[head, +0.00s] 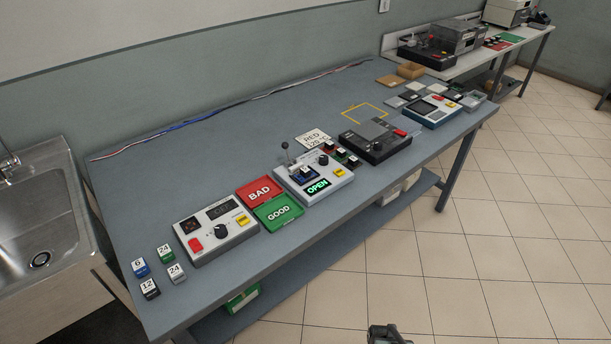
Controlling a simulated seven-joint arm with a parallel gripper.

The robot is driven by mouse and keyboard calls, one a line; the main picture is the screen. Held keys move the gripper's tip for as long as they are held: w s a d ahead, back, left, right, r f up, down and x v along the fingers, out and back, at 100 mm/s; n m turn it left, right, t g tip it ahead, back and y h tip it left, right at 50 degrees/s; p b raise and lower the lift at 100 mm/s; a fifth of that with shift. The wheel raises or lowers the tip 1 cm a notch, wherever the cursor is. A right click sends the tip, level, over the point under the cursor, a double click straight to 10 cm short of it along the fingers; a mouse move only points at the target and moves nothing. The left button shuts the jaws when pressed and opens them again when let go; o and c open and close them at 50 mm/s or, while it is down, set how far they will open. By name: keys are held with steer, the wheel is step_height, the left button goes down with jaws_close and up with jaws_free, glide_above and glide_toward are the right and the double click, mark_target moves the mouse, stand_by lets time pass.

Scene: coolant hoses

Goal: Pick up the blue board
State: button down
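A small blue board (296,177) appears to sit on top of the grey test device (318,197) whose green display reads OPEN. A small dark-and-white part covers some of it, and its outline is too small to make out fully. An upright lever with a dark knob stands at the device's left back. My gripper (388,334) shows only in part at the bottom edge, over the tiled floor, in front of the table and well apart from the board. Its fingers are not clear enough to tell open from shut.
Red BAD (260,191) and green GOOD (278,212) plates lie left of the test device. A meter box (215,232) and several numbered blocks stand further left. A black device (375,142) stands to the right. The table's back left is mostly clear, with wires along the wall.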

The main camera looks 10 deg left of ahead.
steer(key=c, duration=1.8)
jaws_free()
steer(key=o, duration=0.8)
steer(key=shift+c, duration=0.2)
steer(key=shift+w, duration=0.1)
